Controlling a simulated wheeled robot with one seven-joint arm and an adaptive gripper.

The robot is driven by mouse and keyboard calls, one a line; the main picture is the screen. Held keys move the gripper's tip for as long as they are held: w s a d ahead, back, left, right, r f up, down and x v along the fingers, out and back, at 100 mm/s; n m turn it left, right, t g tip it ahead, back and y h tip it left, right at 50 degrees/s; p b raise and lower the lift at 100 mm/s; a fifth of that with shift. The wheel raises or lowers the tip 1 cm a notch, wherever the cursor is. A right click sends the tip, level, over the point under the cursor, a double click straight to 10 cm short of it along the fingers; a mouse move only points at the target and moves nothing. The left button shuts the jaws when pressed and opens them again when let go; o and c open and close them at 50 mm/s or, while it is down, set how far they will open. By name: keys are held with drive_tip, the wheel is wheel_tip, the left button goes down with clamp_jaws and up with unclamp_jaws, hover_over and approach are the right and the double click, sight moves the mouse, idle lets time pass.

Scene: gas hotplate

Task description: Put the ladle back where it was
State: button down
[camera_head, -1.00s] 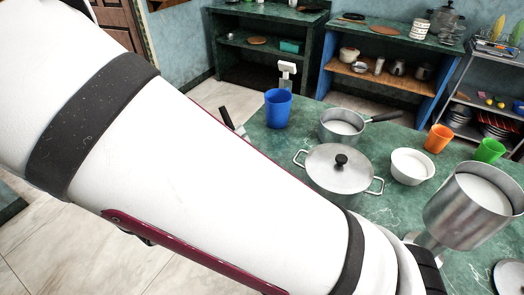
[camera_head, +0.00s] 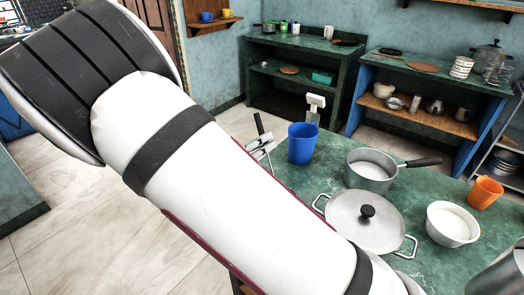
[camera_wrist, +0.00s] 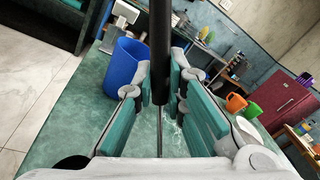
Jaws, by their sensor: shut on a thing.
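The ladle shows as a black handle (camera_wrist: 160,50) with a thin metal shaft below it, running between the teal-padded fingers of my gripper (camera_wrist: 162,100) in the wrist view. My gripper is shut on it. In the head view the black handle (camera_head: 259,124) sticks up just left of the blue cup, and a grey-white part of my gripper (camera_head: 260,147) shows beside it, past my arm. The ladle's bowl is hidden in both views.
A blue cup (camera_head: 303,144) stands close by on the green table (camera_head: 335,166). A white upright device (camera_head: 315,107) is behind it. A saucepan (camera_head: 369,172), a lidded pot (camera_head: 365,218), a white bowl (camera_head: 452,223) and an orange cup (camera_head: 485,192) stand farther right.

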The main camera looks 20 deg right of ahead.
drive_tip(key=shift+w+d+f, duration=0.1)
drive_tip(key=shift+w+f, duration=0.25)
drive_tip(key=shift+f, duration=0.25)
drive_tip(key=shift+w+d+f, duration=0.1)
drive_tip(key=shift+w+f, duration=0.2)
drive_tip(key=shift+f, duration=0.35)
drive_tip(key=shift+w+d+f, duration=0.1)
drive_tip(key=shift+w+f, duration=0.25)
drive_tip(key=shift+f, duration=0.25)
drive_tip(key=shift+f+b, duration=0.2)
drive_tip(key=shift+b, duration=0.1)
drive_tip(key=c, duration=1.6)
unclamp_jaws()
drive_tip(key=shift+c, duration=0.2)
drive_tip(key=shift+r, duration=0.1)
drive_tip(key=v, duration=1.2)
